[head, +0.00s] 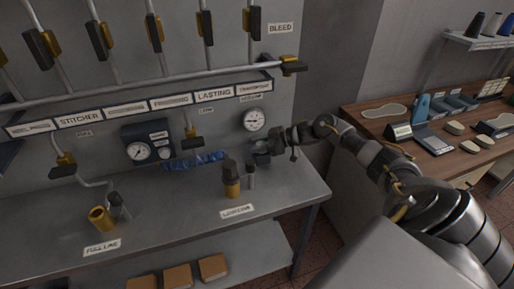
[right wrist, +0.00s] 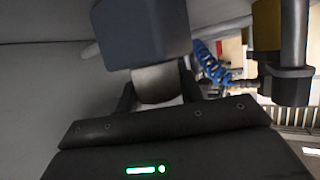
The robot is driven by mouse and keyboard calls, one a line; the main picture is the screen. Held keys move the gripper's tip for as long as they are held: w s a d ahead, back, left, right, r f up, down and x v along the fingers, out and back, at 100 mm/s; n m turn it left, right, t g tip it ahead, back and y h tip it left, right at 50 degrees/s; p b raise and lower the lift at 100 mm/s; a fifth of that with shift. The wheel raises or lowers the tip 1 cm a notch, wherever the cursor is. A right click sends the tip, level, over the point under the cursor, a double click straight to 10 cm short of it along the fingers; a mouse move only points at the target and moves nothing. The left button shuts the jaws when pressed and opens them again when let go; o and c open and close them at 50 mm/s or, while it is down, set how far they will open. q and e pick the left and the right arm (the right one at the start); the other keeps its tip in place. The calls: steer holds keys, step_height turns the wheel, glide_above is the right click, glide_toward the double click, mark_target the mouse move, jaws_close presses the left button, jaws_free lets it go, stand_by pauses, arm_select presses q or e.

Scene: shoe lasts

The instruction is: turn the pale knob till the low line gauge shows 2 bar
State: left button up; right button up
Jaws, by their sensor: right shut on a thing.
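The round white gauge (head: 254,120) is on the grey back wall, under a small label too blurred to read surely. Its face is too small to read a value. My right gripper (head: 264,149) is just below this gauge, reaching in from the right. In the right wrist view it is shut on a pale grey knob (right wrist: 158,84), which sits against a dark blue-grey block (right wrist: 145,33). The gripper mostly hides the knob in the head view. My left gripper is not in view.
A dark box with a second gauge (head: 137,151) is further left, with a blue coiled hose (head: 195,160) beside it. A brass and dark fitting (head: 231,180) stands on the grey bench (head: 170,215). Pipes with valves run above. A wooden table (head: 370,118) is at right.

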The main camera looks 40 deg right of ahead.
steer(key=o, duration=1)
steer(key=shift+w, duration=0.1)
steer(key=shift+s+d+r, duration=0.1)
steer(key=shift+s+d, duration=0.3)
steer(key=b+v, duration=0.2)
steer(key=v, duration=0.7)
steer(key=shift+s+d+r, duration=0.2)
steer(key=shift+s+r, duration=0.05)
steer(key=shift+s, duration=0.05)
